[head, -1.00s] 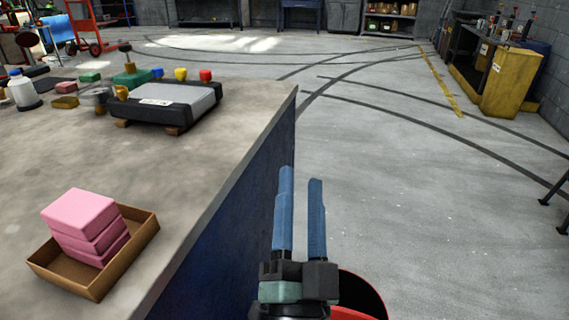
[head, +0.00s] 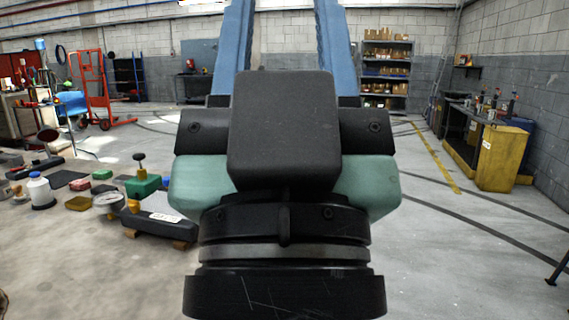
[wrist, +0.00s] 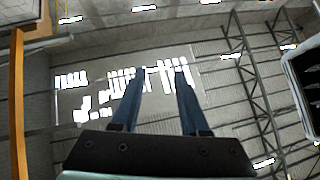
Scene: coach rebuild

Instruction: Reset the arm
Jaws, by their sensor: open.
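My gripper (head: 285,40) fills the middle of the head view, close to the camera and pointing up. Its two blue fingers stand apart with nothing between them, and their tips run out of the top of the picture. In the wrist view the gripper (wrist: 160,75) also shows open and empty. Behind the fingers there is the roof with beams and bright skylight panels.
A red hand truck (head: 97,90) and a yellow cabinet (head: 500,158) stand farther back.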

